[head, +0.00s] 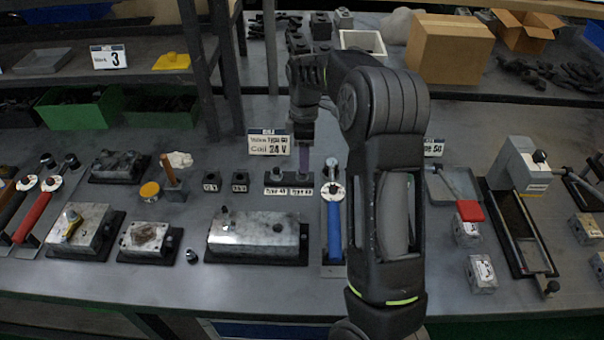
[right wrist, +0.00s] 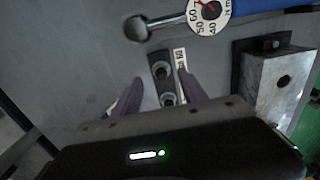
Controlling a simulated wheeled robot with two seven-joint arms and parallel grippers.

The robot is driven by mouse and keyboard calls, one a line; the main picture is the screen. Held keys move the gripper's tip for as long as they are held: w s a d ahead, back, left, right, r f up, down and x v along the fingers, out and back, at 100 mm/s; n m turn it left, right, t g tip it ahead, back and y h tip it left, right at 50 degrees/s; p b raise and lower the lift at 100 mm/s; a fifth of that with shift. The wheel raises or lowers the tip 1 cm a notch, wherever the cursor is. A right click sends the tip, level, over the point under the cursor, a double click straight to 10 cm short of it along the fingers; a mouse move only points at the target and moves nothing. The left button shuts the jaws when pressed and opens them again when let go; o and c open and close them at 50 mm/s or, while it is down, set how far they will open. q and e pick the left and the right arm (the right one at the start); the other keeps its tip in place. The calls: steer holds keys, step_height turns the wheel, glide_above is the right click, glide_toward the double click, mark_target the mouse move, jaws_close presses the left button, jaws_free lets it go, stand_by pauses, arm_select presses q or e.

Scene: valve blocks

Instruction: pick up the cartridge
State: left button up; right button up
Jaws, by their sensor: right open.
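A small dark rack (head: 288,182) with two white labels stands in the middle of the bench. One cartridge (head: 277,174) stands upright in its left part. The right wrist view shows two round cartridge tops (right wrist: 159,71) in the rack, one nearer my wrist (right wrist: 168,98). Contact cannot be told. My left gripper is out of view.
A blue-handled torque wrench (head: 334,228) lies close right of the rack. A metal valve block (head: 255,235) sits in front. Two small dark blocks (head: 239,181) stand left. A sign (head: 269,143) stands behind the rack, close to my gripper.

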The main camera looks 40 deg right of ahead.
mark_target(302, 175)
steer(key=shift+a+f+p, duration=0.1)
steer(key=shift+f+p, duration=0.2)
steer(key=shift+f, duration=0.3)
step_height(302, 175, down, 4)
steer(key=shift+f+p, duration=0.1)
steer(key=shift+p, duration=0.35)
jaws_close()
stand_by(0.4)
